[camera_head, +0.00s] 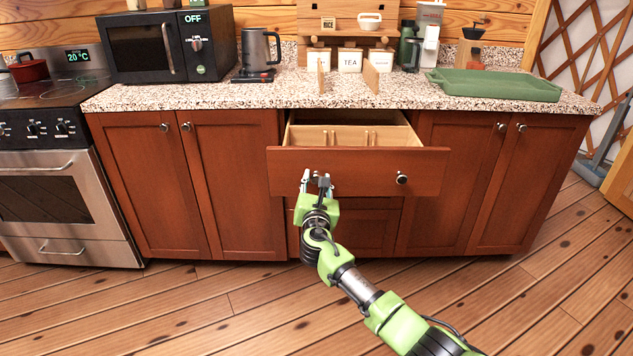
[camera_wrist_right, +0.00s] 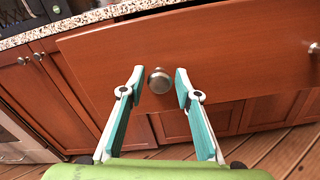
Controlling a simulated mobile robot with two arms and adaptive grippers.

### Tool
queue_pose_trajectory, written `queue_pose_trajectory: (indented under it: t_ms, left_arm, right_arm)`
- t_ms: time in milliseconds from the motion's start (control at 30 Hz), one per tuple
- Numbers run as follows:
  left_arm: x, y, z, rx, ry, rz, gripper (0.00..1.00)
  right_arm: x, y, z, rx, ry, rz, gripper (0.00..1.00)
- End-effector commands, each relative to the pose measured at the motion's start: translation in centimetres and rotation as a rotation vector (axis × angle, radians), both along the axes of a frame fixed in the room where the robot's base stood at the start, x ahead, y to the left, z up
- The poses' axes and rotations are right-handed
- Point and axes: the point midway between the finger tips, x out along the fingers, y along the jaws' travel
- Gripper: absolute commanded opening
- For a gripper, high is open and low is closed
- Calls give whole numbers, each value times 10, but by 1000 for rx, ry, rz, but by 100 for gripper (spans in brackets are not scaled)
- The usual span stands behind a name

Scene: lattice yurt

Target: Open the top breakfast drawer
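The top drawer (camera_head: 358,172) is pulled out from the red-brown cabinet, and its light wooden inside with dividers shows in the head view. Its front (camera_wrist_right: 235,55) fills much of the right wrist view. It has a round left knob (camera_wrist_right: 159,81) and a round right knob (camera_head: 401,178). My right gripper (camera_head: 317,181) is at the left knob. In the right wrist view its two fingers (camera_wrist_right: 158,90) stand apart on either side of the knob, with gaps between, not touching it. My left gripper is not in view.
Below is another closed drawer front (camera_head: 365,230). The speckled counter (camera_head: 210,98) holds a microwave (camera_head: 168,46), a kettle (camera_head: 258,52), canisters and a green tray (camera_head: 494,84). A stove (camera_head: 62,160) stands at the left. The plank floor (camera_head: 220,310) in front is clear.

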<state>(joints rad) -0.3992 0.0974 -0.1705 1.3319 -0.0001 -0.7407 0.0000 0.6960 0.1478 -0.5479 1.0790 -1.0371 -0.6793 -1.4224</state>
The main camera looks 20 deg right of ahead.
Motion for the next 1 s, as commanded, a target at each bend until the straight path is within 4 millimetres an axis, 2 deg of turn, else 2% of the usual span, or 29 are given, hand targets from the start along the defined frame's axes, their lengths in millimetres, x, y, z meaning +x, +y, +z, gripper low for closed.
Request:
queue_pose_trajectory:
  t_ms: [267, 367, 467, 667, 1000]
  left_arm:
    - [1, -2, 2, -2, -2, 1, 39]
    - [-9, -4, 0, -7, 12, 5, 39]
    - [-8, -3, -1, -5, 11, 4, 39]
    - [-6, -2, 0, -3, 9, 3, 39]
    - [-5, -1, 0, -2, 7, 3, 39]
  right_arm:
    - [0, 0, 0, 0, 1, 0, 39]
    - [-1, 0, -1, 0, 1, 0, 39]
    - [-5, 1, -1, 1, 1, 0, 39]
    - [-26, 8, -2, 1, 0, 1, 39]
    - [-81, 23, -2, 0, 2, 1, 39]
